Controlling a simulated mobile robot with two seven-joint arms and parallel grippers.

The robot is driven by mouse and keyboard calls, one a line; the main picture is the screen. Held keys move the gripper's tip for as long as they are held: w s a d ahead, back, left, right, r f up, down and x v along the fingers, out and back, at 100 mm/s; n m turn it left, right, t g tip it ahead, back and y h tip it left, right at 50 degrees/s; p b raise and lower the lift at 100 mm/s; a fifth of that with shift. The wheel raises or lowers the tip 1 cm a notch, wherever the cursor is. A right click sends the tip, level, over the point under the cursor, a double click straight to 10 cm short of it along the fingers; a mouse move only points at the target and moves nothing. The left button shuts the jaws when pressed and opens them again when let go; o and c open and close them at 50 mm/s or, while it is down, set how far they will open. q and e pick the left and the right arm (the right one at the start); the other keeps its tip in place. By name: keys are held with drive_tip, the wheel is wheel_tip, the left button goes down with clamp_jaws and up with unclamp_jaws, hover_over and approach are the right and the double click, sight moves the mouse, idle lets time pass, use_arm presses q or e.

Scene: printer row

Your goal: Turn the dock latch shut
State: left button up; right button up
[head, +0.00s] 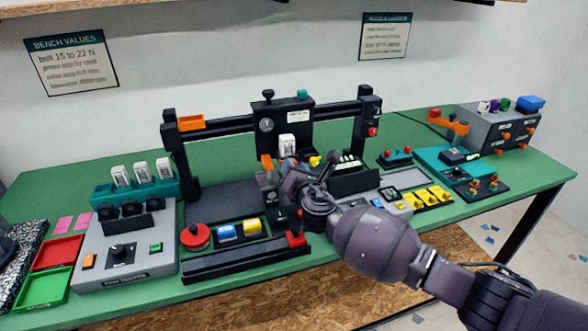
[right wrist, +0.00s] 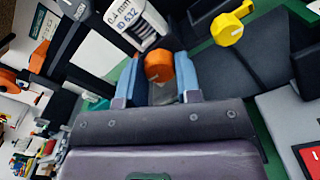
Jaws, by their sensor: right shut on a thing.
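My right gripper (head: 275,172) reaches in to the printer's middle. In the right wrist view its two blue fingers stand on either side of an orange knob (right wrist: 158,66), which I take to be the dock latch, and it is shut on it. In the head view a bit of orange (head: 267,161) shows at the fingers. A white tool head (head: 288,144), marked 0.4 mm ID 632, sits just above; it also shows in the right wrist view (right wrist: 138,20). The latch's exact turn angle is hard to tell. My left gripper is not in view.
A yellow knob (head: 315,161) is close right of the gripper. The black gantry (head: 335,123) stands behind. A red button (head: 195,236) and blue and yellow blocks are in front left. White tool heads stand in a teal rack (head: 105,194) at left.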

drive_tip(key=shift+f+m+b, duration=0.1)
drive_tip(key=shift+m+b, duration=0.5)
drive_tip(key=shift+m, duration=8)
drive_tip(key=o, duration=0.9)
drive_tip(key=p+v, duration=0.1)
drive_tip(key=v, duration=0.9)
drive_tip(key=shift+s+d, duration=0.15)
drive_tip(key=shift+s, duration=0.25)
